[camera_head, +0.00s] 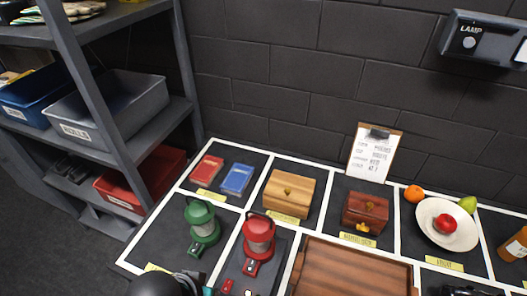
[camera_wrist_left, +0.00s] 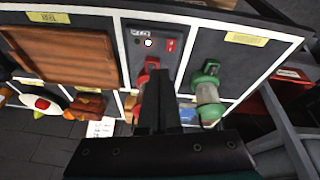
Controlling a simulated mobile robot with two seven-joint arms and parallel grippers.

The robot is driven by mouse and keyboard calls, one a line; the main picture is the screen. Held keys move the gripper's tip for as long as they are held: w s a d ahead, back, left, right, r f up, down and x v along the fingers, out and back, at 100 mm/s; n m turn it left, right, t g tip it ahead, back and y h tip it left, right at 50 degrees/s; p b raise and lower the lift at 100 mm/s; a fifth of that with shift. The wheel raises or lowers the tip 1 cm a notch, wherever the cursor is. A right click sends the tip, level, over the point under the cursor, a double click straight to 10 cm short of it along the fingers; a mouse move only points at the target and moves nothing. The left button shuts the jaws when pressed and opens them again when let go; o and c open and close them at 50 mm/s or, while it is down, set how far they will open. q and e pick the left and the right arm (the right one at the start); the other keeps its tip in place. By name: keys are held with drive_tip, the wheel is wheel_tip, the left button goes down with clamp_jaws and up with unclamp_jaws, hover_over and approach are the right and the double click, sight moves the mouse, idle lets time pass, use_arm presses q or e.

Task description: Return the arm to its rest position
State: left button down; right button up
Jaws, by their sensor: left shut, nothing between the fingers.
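My left gripper shows in the wrist view (camera_wrist_left: 158,75) as two dark fingers pressed together, with nothing between them. The fingers point over the table and partly cover the red lantern (camera_wrist_left: 150,78). A small dark panel (camera_wrist_left: 135,62) with a lit white button (camera_wrist_left: 148,43) and a red one is just beyond the fingertips. In the head view, a dark rounded part of my left arm (camera_head: 155,286) is at the bottom edge, in front of the green lantern (camera_head: 204,226) and the red lantern (camera_head: 259,238). My right gripper is not in view.
The table's white-lined compartments hold a red book (camera_head: 207,169), a blue book (camera_head: 238,178), wooden boxes (camera_head: 289,193), a brown tray (camera_head: 352,270) and a fruit plate (camera_head: 447,239). A grey shelf (camera_head: 100,110) with bins stands at left. A lamp box (camera_head: 485,38) hangs on the wall.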

use_arm(q)
drive_tip(key=s+a+r+y, duration=0.1)
drive_tip(key=s+a+r, duration=0.15)
drive_tip(key=a, duration=0.25)
drive_tip(key=s+f+b, duration=0.1)
drive_tip(key=f+b, duration=0.2)
drive_tip(key=f, duration=0.9)
drive_tip(key=s+f+g+b, duration=0.15)
drive_tip(key=f+b, duration=0.25)
drive_tip(key=f, duration=0.7)
drive_tip(key=s+f+b, duration=0.1)
drive_tip(key=f+b, duration=0.2)
drive_tip(key=f, duration=0.9)
drive_tip(key=s+a+f+b, duration=0.1)
drive_tip(key=s+f+b, duration=0.2)
drive_tip(key=s+f, duration=0.4)
drive_tip(key=s+a+f+g+b, duration=0.1)
drive_tip(key=s+f+b, duration=0.3)
drive_tip(key=s+f, duration=0.4)
wheel_tip(320, 180, down, 4)
drive_tip(key=shift+a+f+m+y, duration=0.1)
drive_tip(key=shift+a+m+y, duration=0.2)
drive_tip(key=shift+a, duration=0.3)
